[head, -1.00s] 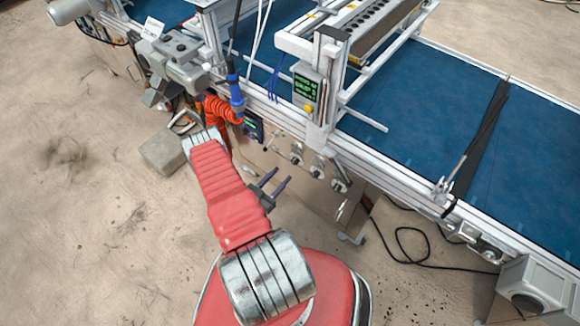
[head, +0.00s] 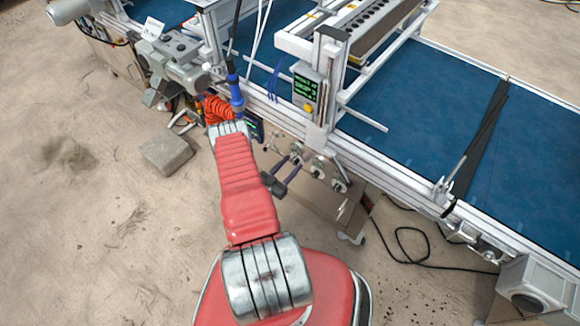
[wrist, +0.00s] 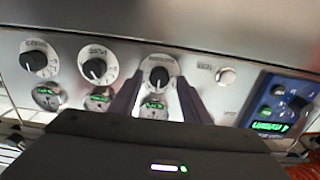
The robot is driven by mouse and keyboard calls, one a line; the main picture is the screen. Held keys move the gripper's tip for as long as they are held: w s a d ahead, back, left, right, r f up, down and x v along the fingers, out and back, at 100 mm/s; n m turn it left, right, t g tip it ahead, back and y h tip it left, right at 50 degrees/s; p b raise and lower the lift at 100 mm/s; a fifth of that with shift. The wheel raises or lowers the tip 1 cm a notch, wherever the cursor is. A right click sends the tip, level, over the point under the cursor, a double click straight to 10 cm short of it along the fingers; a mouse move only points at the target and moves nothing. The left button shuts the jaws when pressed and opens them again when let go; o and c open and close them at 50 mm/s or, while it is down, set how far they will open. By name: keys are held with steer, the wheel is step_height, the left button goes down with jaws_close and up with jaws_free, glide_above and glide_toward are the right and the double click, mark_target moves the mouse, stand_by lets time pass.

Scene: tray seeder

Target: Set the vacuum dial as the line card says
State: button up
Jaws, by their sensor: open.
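Three round dials with dark knobs sit in a row on a steel panel. In the wrist view they are the left dial (wrist: 40,58), the middle dial (wrist: 97,66) and the right dial (wrist: 158,74). Their labels are too blurred to read, so I cannot tell which is the vacuum dial. My gripper (wrist: 158,88) is open, with one dark finger on each side of the right dial's lower part; contact cannot be told. In the head view my gripper (head: 286,160) is at the leftmost dial (head: 298,150). A white card (head: 152,28) stands at upper left, unreadable.
Green readouts show below the dials. A blue display unit (wrist: 281,108) and a round button (wrist: 226,76) are beside them. An orange coiled hose (head: 218,110) hangs close to my arm. A grey block (head: 166,152) lies on the floor. A blue conveyor belt (head: 420,120) runs above the panel.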

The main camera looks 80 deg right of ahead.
steer(key=c, duration=1)
steer(key=shift+a, duration=0.1)
steer(key=shift+c, duration=0.2)
steer(key=shift+m, duration=3)
steer(key=o, duration=1)
